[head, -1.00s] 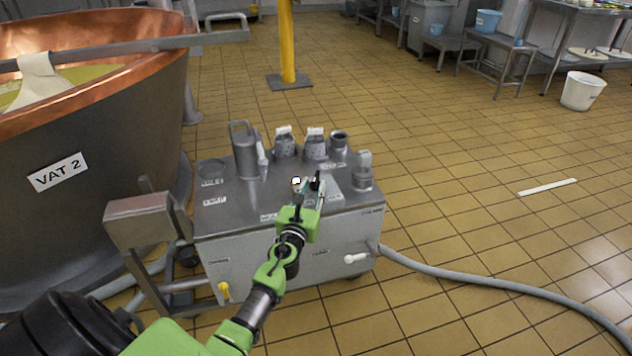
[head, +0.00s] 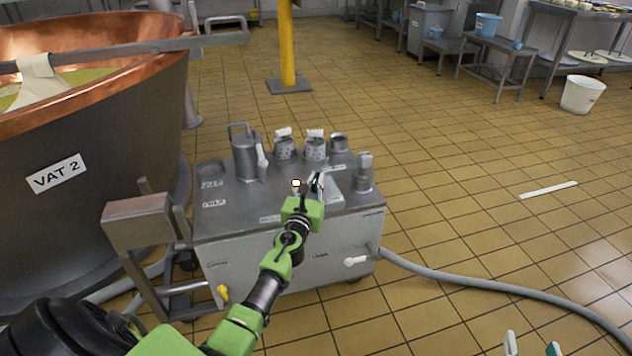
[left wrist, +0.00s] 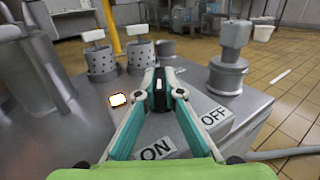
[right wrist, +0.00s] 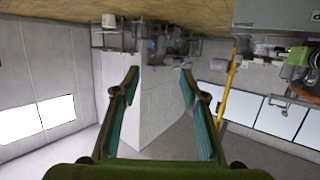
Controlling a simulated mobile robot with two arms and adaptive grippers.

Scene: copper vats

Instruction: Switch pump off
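The pump unit is a grey metal cabinet (head: 240,225) beside the vat. On its top is a sloped switch box (head: 345,197) with an ON label (left wrist: 157,149) and an OFF label (left wrist: 214,116). A black switch knob (left wrist: 159,88) with a white mark sits between my left fingertips. The mark runs roughly toward the ON label. A small white lamp (left wrist: 118,99) glows beside it. My left gripper (head: 317,184) is at the box, fingers closed in around the knob; it also shows in the left wrist view (left wrist: 160,76). My right gripper (right wrist: 158,77) is open and empty, at the head view's bottom right (head: 532,347).
The copper vat (head: 120,130) labelled VAT 2 stands left. Metal cylinders (head: 315,147) and a grey post (head: 364,172) rise from the cabinet top. A hose (head: 480,282) crosses the floor at right. A yellow pole (head: 287,45) stands behind. Floor to the right is mostly clear.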

